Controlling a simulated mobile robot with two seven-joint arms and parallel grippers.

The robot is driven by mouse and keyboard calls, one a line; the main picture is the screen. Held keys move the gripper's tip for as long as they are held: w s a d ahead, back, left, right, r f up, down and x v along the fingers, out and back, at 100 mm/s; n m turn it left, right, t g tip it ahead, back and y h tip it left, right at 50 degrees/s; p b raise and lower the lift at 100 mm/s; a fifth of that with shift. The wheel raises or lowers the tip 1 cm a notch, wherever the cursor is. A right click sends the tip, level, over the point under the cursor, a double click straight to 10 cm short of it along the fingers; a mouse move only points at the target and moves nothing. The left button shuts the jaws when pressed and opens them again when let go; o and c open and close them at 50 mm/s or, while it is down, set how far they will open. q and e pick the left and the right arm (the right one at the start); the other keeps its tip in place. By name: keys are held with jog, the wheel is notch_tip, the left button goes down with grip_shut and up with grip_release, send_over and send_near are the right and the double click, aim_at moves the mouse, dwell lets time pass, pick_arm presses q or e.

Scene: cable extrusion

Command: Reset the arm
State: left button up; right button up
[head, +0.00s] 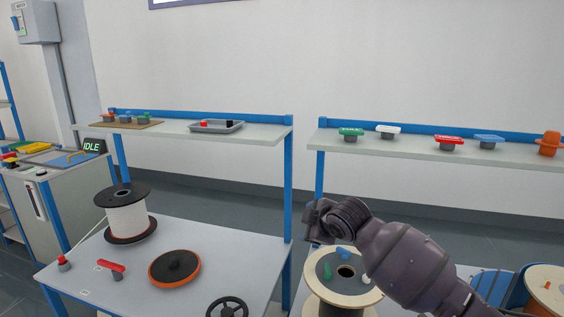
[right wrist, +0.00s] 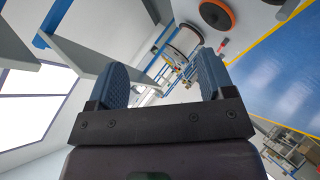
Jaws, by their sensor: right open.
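My right arm comes in from the lower right in the head view. Its gripper (head: 320,222) is raised over the gap between the two tables, above the wooden-flanged reel (head: 318,277). In the right wrist view the two blue fingers of this gripper (right wrist: 163,78) stand wide apart with nothing between them. Part of the reel's top is hidden behind my right forearm. My left gripper is not in view.
The left table (head: 205,285) holds a white cable spool (head: 128,221), a red lever (head: 112,267), an orange-rimmed black disc (head: 174,268) and a black handwheel (head: 228,308). Shelves (head: 270,137) with small parts stand behind.

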jog(key=s+d+f+m+h, duration=0.1)
jog(key=s+d+f+m, duration=0.4)
jog(key=s+f, duration=0.4)
jog(key=s+d+f+m+h, duration=0.2)
jog(key=s+d+f+m, duration=0.3)
jog(key=s, duration=1.5)
jog(key=s+d+f+m+t+h, duration=0.1)
jog(key=s+d+f+m, duration=0.4)
jog(key=s+d+f, duration=0.5)
jog(key=s+f+h, duration=0.1)
jog(key=s+f, duration=0.3)
jog(key=f, duration=0.1)
jog(key=shift+s+m, duration=0.3)
jog(key=shift+s, duration=0.05)
jog(key=shift+c, duration=0.2)
